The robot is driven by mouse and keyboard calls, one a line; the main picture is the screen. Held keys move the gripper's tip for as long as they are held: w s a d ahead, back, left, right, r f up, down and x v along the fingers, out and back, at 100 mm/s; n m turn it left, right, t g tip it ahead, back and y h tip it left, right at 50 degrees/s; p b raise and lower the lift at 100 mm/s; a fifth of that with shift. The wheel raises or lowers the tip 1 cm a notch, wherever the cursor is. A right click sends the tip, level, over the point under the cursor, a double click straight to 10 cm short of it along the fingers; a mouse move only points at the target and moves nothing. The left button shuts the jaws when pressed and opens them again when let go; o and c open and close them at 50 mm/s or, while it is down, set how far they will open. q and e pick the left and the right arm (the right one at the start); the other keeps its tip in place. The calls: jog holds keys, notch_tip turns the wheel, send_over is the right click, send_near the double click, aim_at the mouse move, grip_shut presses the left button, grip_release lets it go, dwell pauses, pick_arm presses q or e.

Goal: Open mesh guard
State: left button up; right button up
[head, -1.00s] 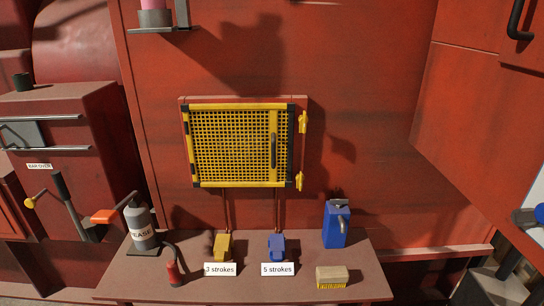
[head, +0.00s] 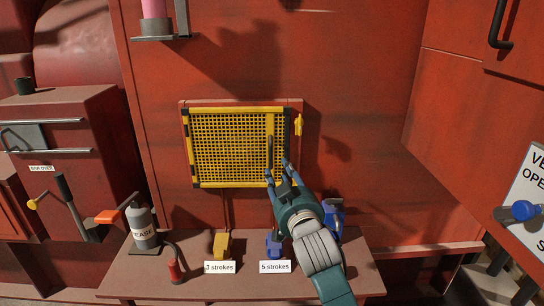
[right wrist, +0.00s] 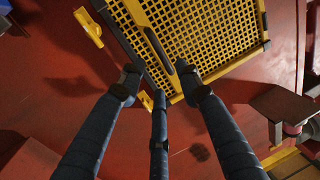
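The mesh guard (head: 225,150) is a yellow grid panel in a yellow-and-black frame on the red wall, and it looks closed. Its dark upright handle (head: 270,150) is near the right side, the lower part hidden by my fingers. My right gripper (head: 277,172) is in front of the guard's lower right corner with fingers spread. In the right wrist view the handle (right wrist: 157,50) lies beyond and between the spread fingertips, and I see no clear contact. My left gripper is out of view.
Below is a shelf (head: 190,287) with a grease bottle (head: 143,228), a yellow block (head: 221,243) labelled "3 strokes", a blue block (head: 273,243) labelled "5 strokes" and a blue can (head: 334,217) partly behind my arm. The wall right of the guard is clear.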

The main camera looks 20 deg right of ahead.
jog(key=w, duration=0.3)
jog(key=w+p, duration=0.1)
jog(key=w, duration=0.3)
jog(key=w+d+p, duration=0.1)
jog(key=w, duration=0.2)
jog(key=shift+w+f, duration=0.15)
jog(key=shift+w, duration=0.2)
jog(key=shift+c, duration=0.6)
grip_shut()
